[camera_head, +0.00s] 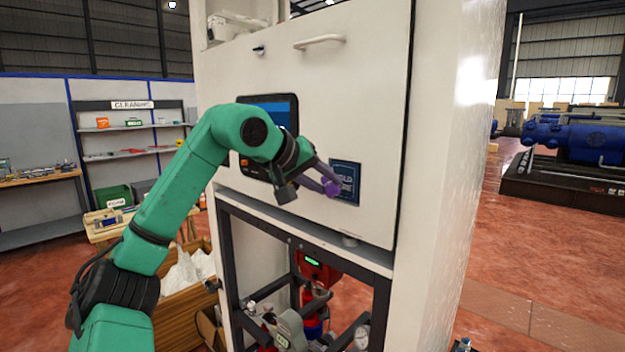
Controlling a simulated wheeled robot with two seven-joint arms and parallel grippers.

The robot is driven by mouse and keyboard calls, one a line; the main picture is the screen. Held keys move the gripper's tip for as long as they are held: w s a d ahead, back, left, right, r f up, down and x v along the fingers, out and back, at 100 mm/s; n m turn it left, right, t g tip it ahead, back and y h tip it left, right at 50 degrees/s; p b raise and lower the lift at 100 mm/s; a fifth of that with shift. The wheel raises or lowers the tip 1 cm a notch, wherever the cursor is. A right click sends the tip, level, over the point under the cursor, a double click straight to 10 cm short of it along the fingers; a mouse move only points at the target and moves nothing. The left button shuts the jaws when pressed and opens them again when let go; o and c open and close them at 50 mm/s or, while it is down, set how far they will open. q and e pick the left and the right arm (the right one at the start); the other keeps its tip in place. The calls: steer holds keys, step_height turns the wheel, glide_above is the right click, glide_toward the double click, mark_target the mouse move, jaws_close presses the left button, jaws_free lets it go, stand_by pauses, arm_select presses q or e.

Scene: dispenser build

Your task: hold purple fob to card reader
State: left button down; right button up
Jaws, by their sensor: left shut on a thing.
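A purple fob (331,187) is held between the fingertips of my left gripper (326,184), which is shut on it. The card reader (346,182) is a dark blue square panel with light lettering on the white cabinet's front. The fob is in front of the reader's left side and overlaps it in the picture. I cannot tell whether the fob touches the reader. Part of the reader's lettering is hidden by the fob and gripper. My right gripper is not in view.
The white dispenser cabinet (370,80) has a dark touchscreen (282,106), partly hidden by my left arm, and a handle (319,42) above. Below are an open frame with red machinery (318,268) and gauges. A wooden crate (180,310) stands at lower left; open floor lies right.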

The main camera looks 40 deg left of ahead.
arm_select(q)
steer(key=shift+w, duration=0.5)
steer(key=shift+s, duration=0.1)
steer(key=shift+s+f+b, duration=0.1)
steer(key=shift+s+b, duration=0.2)
steer(key=shift+s, duration=0.2)
steer(key=s+b, duration=0.2)
steer(key=s, duration=0.7)
steer(key=shift+d+b, duration=0.15)
steer(key=shift+b, duration=0.2)
